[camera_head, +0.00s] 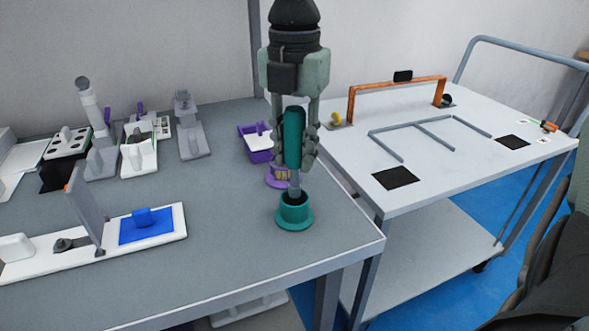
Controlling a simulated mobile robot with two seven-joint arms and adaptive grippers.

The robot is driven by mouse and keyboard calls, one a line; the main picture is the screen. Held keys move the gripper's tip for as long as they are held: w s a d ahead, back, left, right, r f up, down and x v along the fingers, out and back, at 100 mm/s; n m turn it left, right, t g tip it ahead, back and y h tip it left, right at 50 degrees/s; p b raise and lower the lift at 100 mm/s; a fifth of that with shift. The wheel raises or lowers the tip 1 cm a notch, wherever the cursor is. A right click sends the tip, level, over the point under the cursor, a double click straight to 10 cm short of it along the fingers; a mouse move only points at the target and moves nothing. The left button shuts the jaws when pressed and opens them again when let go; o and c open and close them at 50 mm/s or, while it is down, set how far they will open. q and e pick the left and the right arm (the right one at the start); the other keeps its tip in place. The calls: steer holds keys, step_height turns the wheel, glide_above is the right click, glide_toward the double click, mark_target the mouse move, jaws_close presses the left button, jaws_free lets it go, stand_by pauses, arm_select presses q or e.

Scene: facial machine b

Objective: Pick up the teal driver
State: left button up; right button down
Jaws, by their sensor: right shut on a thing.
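The teal driver (294,138) is upright, with a teal handle and a grey shaft pointing down. My right gripper (308,150) comes down from the top and is shut on its handle. The teal round holder (294,216) stands on the grey table directly below, near the table's right edge. The shaft's lower end is at the holder's dark opening; I cannot tell whether it is inside or just above it. My left gripper is not in view.
A purple holder (276,181) stands just behind the teal one, with a purple tray (257,148) further back. A white fixture with a blue pad (150,232) lies at the left.

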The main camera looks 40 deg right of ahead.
step_height(320, 180, up, 14)
steer(key=shift+r, duration=0.15)
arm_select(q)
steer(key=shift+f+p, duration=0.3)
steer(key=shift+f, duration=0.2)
arm_select(e)
step_height(320, 180, up, 9)
